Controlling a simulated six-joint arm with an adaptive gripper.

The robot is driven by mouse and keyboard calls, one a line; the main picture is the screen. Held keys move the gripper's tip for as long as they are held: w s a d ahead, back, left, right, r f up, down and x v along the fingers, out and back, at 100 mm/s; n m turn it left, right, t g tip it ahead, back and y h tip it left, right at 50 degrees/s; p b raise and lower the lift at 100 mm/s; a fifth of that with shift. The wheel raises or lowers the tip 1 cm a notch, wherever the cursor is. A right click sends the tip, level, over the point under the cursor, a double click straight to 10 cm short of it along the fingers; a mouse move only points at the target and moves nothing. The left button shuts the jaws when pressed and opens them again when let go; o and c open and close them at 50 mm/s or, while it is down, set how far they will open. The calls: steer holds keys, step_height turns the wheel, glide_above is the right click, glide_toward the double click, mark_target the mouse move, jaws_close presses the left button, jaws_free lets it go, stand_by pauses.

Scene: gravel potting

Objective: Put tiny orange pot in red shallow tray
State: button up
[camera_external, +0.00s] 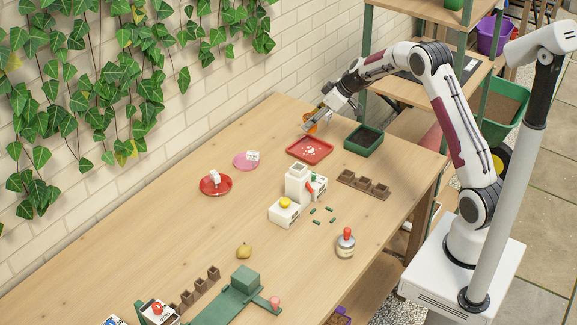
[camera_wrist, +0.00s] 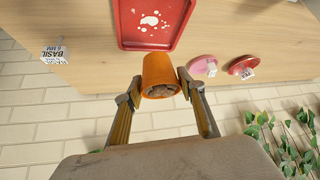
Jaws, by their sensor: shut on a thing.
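The tiny orange pot (camera_wrist: 160,72) is between the two fingers of my gripper (camera_wrist: 158,84) in the wrist view, with brownish contents showing at its near end. My gripper is shut on it. In the external view the pot (camera_external: 309,126) is partly hidden by my gripper (camera_external: 318,119), near the wall side of the table, behind the red shallow tray. The red shallow tray (camera_external: 325,152) lies on the table with white patches on its floor. It also shows in the wrist view (camera_wrist: 126,35), beyond the pot. I cannot tell the pot's exact height above the table.
A dark green tray (camera_external: 363,140) stands right of the red tray. A pink saucer (camera_external: 240,163) and a red saucer (camera_external: 205,189) carry small white tags at left. A white device (camera_external: 297,183) and brown seedling cells (camera_external: 363,184) stand in front. The brick wall is close behind.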

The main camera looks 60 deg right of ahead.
mark_target(310, 132)
steer(key=shift+f, duration=2.4)
steer(key=shift+f, duration=1.9)
steer(key=shift+f, duration=0.1)
steer(key=o, duration=1.3)
steer(key=shift+v, duration=6.15)
steer(key=shift+w, duration=0.1)
